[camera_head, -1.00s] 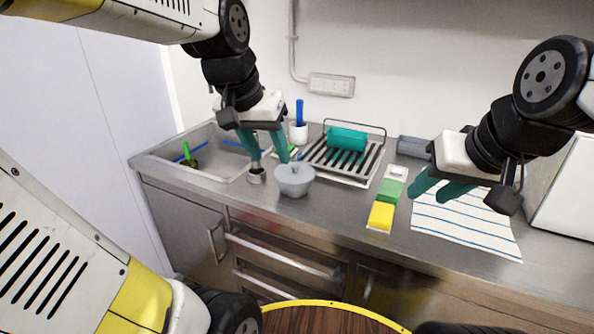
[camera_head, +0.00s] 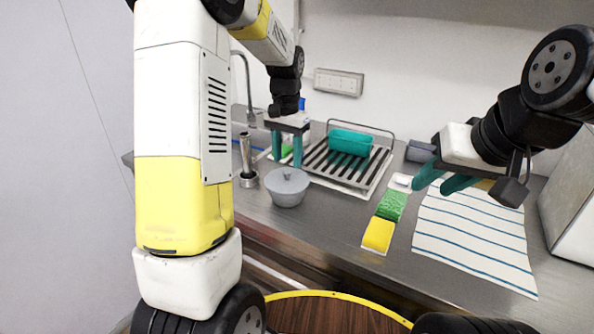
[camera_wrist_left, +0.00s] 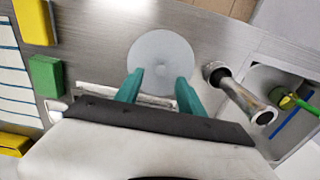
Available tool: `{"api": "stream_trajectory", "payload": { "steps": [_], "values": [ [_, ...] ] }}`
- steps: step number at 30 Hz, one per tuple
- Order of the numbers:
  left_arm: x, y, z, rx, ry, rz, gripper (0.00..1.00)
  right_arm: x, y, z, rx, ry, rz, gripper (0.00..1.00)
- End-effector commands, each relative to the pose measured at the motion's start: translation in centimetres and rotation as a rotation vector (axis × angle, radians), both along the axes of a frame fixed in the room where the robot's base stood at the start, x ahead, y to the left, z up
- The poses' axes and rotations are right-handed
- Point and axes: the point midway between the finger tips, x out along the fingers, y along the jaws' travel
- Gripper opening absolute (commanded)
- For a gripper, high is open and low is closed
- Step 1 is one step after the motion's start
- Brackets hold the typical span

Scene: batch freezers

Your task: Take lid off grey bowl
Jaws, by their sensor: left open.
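The grey bowl (camera_head: 287,196) stands on the steel counter, with its grey lid (camera_head: 287,182) and small knob on top. In the left wrist view the round lid (camera_wrist_left: 160,55) shows from above, just beyond the fingertips. My left gripper (camera_head: 287,162) points down with teal fingers apart, just behind the lid in the head view. The fingers also show in the left wrist view (camera_wrist_left: 160,78), apart and empty, at the lid's near edge. Whether they touch it, I cannot tell. My right gripper (camera_head: 432,188) hangs over the striped cloth, its fingers apart and empty.
A metal stand (camera_head: 247,165) is left of the bowl, close to it. A dish rack (camera_head: 318,180) with a teal container (camera_head: 350,142) stands behind. Green (camera_head: 391,205) and yellow (camera_head: 378,235) sponges and a striped cloth (camera_head: 470,235) lie to the right.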

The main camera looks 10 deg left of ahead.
Motion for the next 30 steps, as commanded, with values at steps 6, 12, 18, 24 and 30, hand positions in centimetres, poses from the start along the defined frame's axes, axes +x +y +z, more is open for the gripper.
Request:
{"api": "stream_trajectory", "payload": {
  "steps": [6,12,18,24,30],
  "values": [
    [0.0,0.1,-3.3,0.0,0.003,0.001,0.46,0.0,0.0,0.0,0.0,0.0,0.0,0.36],
    [0.0,0.1,-4.2,0.0,0.0,0.001,0.46,0.0,0.0,0.0,0.0,0.0,0.0,0.36],
    [0.0,0.1,-4.2,0.0,0.0,0.001,0.34,0.0,0.0,0.0,0.0,0.0,0.0,0.36],
    [0.0,0.1,-4.2,0.0,0.0,0.001,0.0,0.0,0.0,0.0,0.0,0.0,0.0,0.36],
    [0.0,0.1,-4.2,0.0,0.0,0.001,0.0,0.0,0.0,0.0,0.0,0.0,0.0,0.36]
  ]
}}
